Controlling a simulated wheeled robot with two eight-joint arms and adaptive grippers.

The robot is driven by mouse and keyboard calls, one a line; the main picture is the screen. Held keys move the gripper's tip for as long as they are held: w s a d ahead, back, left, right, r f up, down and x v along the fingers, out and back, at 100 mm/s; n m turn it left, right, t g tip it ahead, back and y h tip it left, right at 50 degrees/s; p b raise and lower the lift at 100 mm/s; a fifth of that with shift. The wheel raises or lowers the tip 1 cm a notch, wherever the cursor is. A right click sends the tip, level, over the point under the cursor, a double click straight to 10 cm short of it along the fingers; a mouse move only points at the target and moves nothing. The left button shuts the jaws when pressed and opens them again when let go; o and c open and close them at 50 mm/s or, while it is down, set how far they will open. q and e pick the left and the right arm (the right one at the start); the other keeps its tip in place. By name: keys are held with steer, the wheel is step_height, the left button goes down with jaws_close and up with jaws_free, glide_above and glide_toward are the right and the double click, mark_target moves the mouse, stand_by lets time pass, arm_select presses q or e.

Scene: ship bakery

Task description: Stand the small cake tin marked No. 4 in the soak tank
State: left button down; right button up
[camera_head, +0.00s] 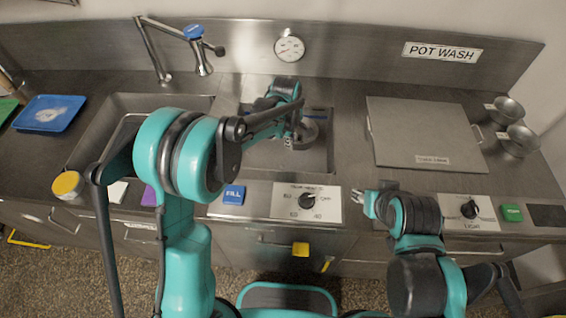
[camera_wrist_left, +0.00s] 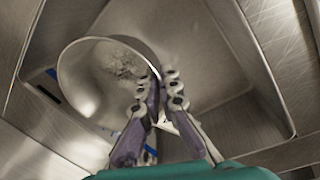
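A round grey metal tin (camera_head: 309,133) is held over the right-hand basin (camera_head: 262,158), the likely soak tank. In the left wrist view the tin (camera_wrist_left: 84,92) is tilted, with grey residue inside; I cannot read a number on it. My left gripper (camera_wrist_left: 163,90) is shut on the tin's rim, one finger on each side of its wall. In the head view this gripper (camera_head: 297,128) is partly hidden by its own wrist. I cannot tell whether the tin touches the basin floor. My right gripper (camera_head: 368,203) is at the counter's front edge, away from the tin; its fingers are unclear.
A left basin (camera_head: 196,103) lies under a tap (camera_head: 203,66). A flat lid (camera_head: 420,128) covers the right counter, with metal bowls (camera_head: 518,139) beyond. A blue FILL button (camera_head: 234,194), temperature dial (camera_head: 307,200) and another dial (camera_head: 470,209) line the front. A blue tray (camera_head: 48,113) is far left.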

arm_select(q)
step_height(320, 180, down, 3)
steer(key=shift+w+b, duration=0.1)
steer(key=shift+b, duration=0.6)
step_height(320, 180, down, 9)
steer(key=b, duration=0.3)
steer(key=shift+f+b, duration=0.2)
steer(key=shift+b, duration=0.1)
arm_select(e)
step_height(320, 180, down, 6)
steer(key=shift+r, duration=0.1)
arm_select(q)
steer(key=shift+f, duration=0.25)
arm_select(e)
steer(key=shift+w, duration=0.15)
arm_select(q)
steer(key=shift+f, duration=0.15)
arm_select(e)
steer(key=shift+f, duration=0.25)
arm_select(q)
steer(key=c, duration=1.7)
jaws_free()
